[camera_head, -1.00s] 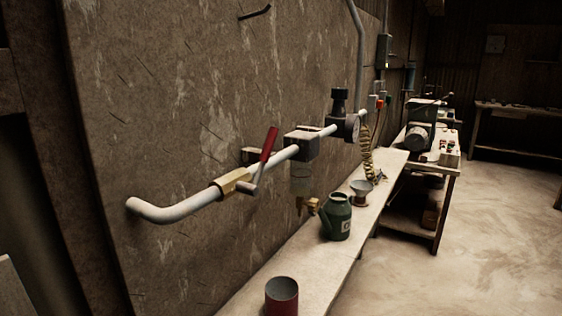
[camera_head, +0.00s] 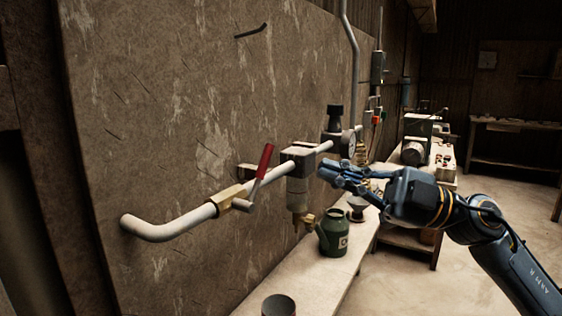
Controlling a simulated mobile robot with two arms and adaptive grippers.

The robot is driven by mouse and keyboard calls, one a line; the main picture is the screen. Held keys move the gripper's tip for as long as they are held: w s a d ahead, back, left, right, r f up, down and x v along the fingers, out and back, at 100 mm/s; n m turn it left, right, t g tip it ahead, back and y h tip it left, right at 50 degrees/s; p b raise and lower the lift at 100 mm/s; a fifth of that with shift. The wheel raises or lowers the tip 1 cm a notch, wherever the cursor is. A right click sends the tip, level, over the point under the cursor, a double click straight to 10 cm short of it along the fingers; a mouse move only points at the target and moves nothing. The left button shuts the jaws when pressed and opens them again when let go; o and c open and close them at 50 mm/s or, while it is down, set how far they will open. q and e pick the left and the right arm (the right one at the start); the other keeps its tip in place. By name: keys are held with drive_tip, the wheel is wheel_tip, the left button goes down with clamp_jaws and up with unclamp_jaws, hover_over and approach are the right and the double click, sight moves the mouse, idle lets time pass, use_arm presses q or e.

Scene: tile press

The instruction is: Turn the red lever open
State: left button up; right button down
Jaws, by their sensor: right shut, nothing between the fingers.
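The red lever (camera_head: 265,160) sits on a brass valve (camera_head: 229,196) in the white pipe (camera_head: 170,227) along the wall. Its red handle points up and slightly right, at an angle to the pipe. My right gripper (camera_head: 325,174) reaches in from the right with its fingers pointing left. It is shut and empty, to the right of the lever and apart from it, in front of the filter unit and gauge in the picture. My left gripper is not in view.
A filter with a clear bowl (camera_head: 298,194) and a pressure gauge (camera_head: 348,143) are on the pipe right of the lever. A green can (camera_head: 334,234) and a cup (camera_head: 279,306) stand on the bench (camera_head: 312,282) below. The space left of the lever is clear.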

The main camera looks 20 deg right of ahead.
sight(271, 148)
drive_tip(key=p+x, duration=0.2)
drive_tip(key=x, duration=0.1)
drive_tip(key=p+x, duration=0.2)
drive_tip(key=x, duration=0.1)
drive_tip(key=p+x, duration=0.1)
drive_tip(key=x, duration=0.3)
drive_tip(key=shift+s+r+p, duration=0.2)
drive_tip(key=shift+r+p, duration=0.05)
drive_tip(key=shift+p, duration=0.15)
drive_tip(key=w+d+f, duration=0.2)
drive_tip(key=f, duration=0.1)
drive_tip(key=shift+w+b, duration=0.3)
drive_tip(key=shift+w, duration=0.1)
